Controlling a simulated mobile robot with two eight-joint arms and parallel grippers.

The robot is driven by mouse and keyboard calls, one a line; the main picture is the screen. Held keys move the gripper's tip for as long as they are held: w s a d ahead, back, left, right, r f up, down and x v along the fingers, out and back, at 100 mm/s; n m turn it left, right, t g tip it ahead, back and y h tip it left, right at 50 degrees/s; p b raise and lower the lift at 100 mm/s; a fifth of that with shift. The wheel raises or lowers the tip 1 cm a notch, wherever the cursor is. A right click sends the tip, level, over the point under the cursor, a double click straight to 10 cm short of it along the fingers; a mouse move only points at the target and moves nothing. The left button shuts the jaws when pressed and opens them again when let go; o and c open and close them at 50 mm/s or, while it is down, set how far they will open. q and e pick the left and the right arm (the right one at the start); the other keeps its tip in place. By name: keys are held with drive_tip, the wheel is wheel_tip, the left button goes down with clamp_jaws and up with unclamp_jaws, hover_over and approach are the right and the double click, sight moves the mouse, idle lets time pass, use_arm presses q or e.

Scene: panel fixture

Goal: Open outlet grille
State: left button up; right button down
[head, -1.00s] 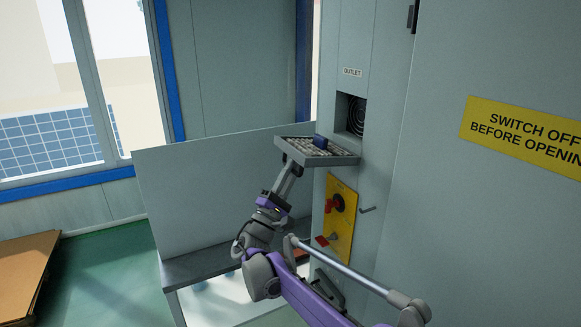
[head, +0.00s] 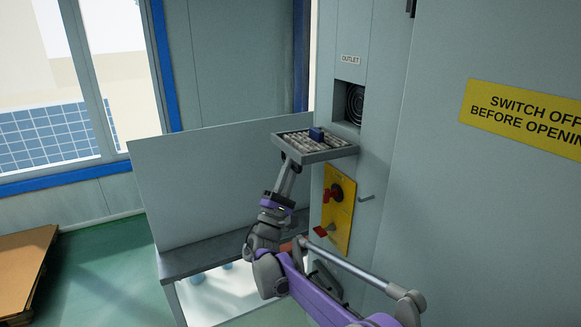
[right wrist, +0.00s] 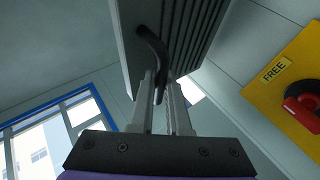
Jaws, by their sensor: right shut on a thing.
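The outlet grille (head: 334,153) is a grey slatted panel. In the head view it lies folded down, close to level, below the square outlet opening (head: 353,102). A small blue block (head: 316,134) shows on its upper face. My right gripper (head: 288,168) is under the grille's outer side. In the right wrist view the grille's ribbed panel (right wrist: 187,30) is overhead, with a dark bent handle (right wrist: 152,45). My right gripper (right wrist: 162,92) is shut on this handle, which passes between its fingers. My left gripper is not in view.
A yellow panel (head: 338,224) with red switches is on the cabinet just below the grille; a small peg (head: 367,198) sticks out beside it. A grey upright board (head: 205,190) and bench (head: 190,262) stand left of my arm. A yellow warning sign (head: 530,115) is at right.

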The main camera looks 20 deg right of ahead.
drive_tip(key=c, duration=0.9)
unclamp_jaws()
drive_tip(key=shift+d, duration=0.2)
drive_tip(key=shift+a, duration=0.2)
drive_tip(key=b+v, duration=0.2)
drive_tip(key=v, duration=0.8)
drive_tip(key=shift+s+a+f, duration=0.1)
drive_tip(key=shift+s+f, duration=0.05)
drive_tip(key=shift+f, duration=0.15)
